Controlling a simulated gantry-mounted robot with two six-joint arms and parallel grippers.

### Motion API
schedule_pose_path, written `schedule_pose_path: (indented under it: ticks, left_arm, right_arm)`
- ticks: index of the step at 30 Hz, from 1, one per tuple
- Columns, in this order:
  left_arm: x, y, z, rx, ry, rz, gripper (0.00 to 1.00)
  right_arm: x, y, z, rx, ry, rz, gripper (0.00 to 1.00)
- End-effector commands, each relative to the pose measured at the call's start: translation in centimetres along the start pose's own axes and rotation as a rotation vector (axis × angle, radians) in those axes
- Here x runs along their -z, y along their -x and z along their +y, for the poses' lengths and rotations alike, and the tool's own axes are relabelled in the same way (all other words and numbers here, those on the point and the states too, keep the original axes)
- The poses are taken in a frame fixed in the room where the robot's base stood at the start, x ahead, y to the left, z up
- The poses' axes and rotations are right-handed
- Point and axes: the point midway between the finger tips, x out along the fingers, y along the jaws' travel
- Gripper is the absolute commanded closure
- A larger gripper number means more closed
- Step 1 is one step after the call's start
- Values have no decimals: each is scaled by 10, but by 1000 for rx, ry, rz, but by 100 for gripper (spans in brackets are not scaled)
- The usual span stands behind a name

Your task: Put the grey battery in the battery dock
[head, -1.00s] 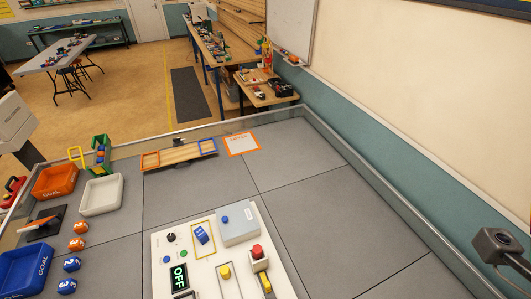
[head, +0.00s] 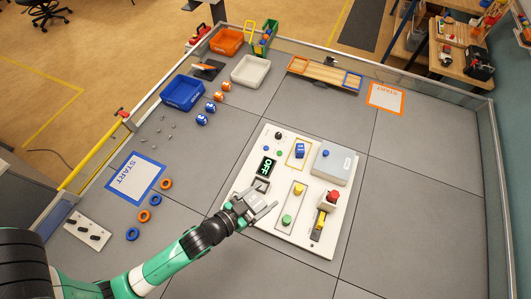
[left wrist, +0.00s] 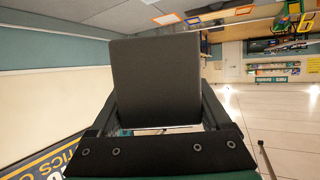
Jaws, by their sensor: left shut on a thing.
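My left gripper (head: 259,208) is shut on a dark grey block, which I take to be the grey battery (left wrist: 155,80). It fills the middle of the left wrist view between the two fingers. In the head view the gripper is at the left front part of the white control panel (head: 318,248), and the battery is hard to make out there. A small dark square frame (head: 261,184), possibly the battery dock, lies on the panel just beyond the gripper, below the OFF display (head: 267,166). Its inside is partly unclear. My right gripper is out of view.
The panel carries a grey box (head: 334,163), a red button (head: 332,196), a yellow-handled lever (head: 319,225) and yellow and green knobs. Blue and orange rings (head: 144,215) lie left of my arm. Floor right of the panel is clear.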

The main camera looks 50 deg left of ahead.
Motion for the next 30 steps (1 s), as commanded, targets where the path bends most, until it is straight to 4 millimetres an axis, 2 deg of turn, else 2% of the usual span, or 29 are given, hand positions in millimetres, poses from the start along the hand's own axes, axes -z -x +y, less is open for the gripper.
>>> schedule_pose_path:
  ticks: [3, 6, 15, 24, 30]
  left_arm:
    - [-13, 0, -14, 75, 25, 2, 100]
    - [-59, -24, -36, 176, 71, 8, 100]
    - [-131, -65, -75, 342, 143, 12, 100]
    - [-197, -107, -93, 403, 167, 12, 100]
    - [-227, -126, -92, 402, 165, 10, 100]
  right_arm:
    - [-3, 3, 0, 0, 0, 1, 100]
    - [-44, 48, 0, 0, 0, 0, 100]
    - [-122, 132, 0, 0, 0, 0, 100]
    - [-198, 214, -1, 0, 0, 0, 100]
    - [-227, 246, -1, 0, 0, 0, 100]
